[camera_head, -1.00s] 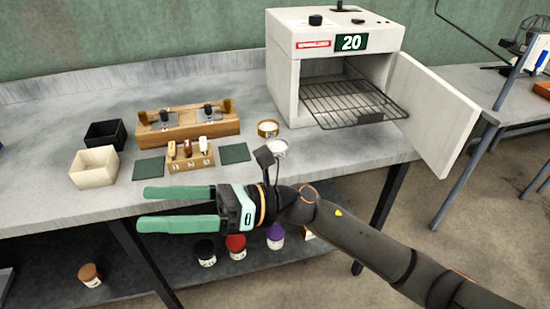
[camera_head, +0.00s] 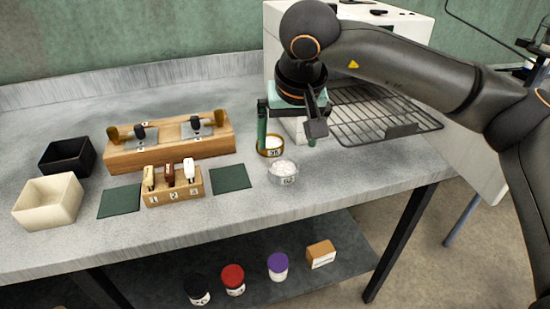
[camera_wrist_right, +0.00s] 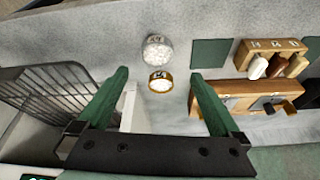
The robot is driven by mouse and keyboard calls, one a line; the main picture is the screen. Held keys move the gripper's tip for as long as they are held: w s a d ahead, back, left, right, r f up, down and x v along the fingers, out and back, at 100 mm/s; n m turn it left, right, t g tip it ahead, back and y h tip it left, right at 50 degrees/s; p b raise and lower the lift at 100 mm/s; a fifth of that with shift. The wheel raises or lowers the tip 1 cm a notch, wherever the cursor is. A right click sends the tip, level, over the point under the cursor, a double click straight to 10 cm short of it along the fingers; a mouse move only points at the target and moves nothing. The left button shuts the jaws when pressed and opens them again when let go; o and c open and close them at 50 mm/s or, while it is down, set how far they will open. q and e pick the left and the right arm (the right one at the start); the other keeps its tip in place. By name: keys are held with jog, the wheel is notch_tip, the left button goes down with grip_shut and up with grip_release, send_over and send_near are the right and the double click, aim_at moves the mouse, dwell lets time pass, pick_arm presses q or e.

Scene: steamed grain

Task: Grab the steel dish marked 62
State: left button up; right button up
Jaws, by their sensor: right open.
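The steel dish (camera_head: 283,172) stands on the grey table, filled with white grain. A label on its front seems to read 62. In the right wrist view the steel dish (camera_wrist_right: 157,52) lies beyond the brass dish. My right gripper (camera_head: 287,143) is open and empty, pointing down above the table just behind the steel dish. In the right wrist view its fingers (camera_wrist_right: 160,76) straddle the view of the brass dish, with the steel dish ahead of the tips. My left gripper is not in view.
A brass dish (camera_head: 271,151) stands right behind the steel one, close to a gripper finger. The oven's wire rack (camera_head: 385,118) juts out at right. A numbered wooden block (camera_head: 174,198), green mats (camera_head: 230,178) and a wooden stand (camera_head: 170,152) are left. Table front is clear.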

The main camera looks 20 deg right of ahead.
jog(key=w, duration=0.1)
send_near(283, 172)
jog(key=shift+f+b, duration=0.3)
jog(key=shift+b, duration=0.05)
jog(key=shift+x, duration=3.05)
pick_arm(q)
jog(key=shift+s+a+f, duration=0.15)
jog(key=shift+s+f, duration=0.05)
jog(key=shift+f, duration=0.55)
pick_arm(e)
jog(key=shift+a, duration=0.1)
jog(key=shift+s, duration=0.1)
jog(key=shift+c, duration=0.2)
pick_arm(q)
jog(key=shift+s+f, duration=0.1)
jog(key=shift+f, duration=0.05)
pick_arm(e)
jog(key=c, duration=1.1)
jog(key=shift+r, duration=0.15)
jog(key=shift+c, duration=0.2)
